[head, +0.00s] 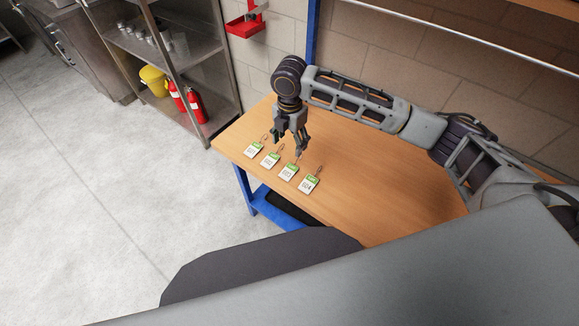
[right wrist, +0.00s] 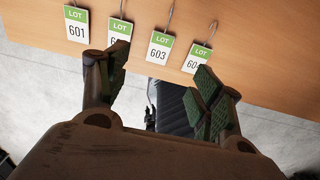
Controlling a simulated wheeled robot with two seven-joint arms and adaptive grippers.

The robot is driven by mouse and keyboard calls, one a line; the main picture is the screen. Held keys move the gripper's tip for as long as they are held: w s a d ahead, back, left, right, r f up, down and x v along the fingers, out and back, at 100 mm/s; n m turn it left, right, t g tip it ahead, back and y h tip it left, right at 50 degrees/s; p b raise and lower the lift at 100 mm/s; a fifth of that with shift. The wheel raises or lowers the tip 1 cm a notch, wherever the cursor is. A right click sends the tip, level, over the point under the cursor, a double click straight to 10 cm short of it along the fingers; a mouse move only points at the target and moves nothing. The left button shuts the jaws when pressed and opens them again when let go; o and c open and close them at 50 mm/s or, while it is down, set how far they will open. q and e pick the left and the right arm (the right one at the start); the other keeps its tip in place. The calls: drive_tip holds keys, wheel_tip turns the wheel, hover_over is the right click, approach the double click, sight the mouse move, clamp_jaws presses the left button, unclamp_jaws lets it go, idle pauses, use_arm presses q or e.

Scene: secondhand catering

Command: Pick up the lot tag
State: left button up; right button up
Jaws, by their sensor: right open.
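Several white lot tags with green tops and wire loops lie in a row on the wooden table. In the head view they run from the tag at the left (head: 253,149), then the second tag (head: 270,160) and the third tag (head: 288,172), to the tag at the right (head: 309,185). In the right wrist view they read 601 (right wrist: 76,31), a partly hidden one (right wrist: 119,28), 603 (right wrist: 160,46) and a partly covered 60-something (right wrist: 197,58). My right gripper (head: 288,147) is open and empty above the row, fingers pointing down.
The wooden table (head: 370,165) is clear to the right of the tags. A brick wall stands behind it. A metal shelf (head: 160,45) with a yellow bucket (head: 154,80) and red extinguishers (head: 195,104) stands at the back left. Open floor lies left.

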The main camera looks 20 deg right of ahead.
hover_over(291, 169)
drive_tip(key=shift+a+f, duration=0.15)
drive_tip(key=shift+f, duration=4.15)
drive_tip(key=shift+f, duration=0.1)
drive_tip(key=shift+f+p, duration=0.4)
drive_tip(key=shift+f, duration=2.1)
drive_tip(key=c, duration=0.9)
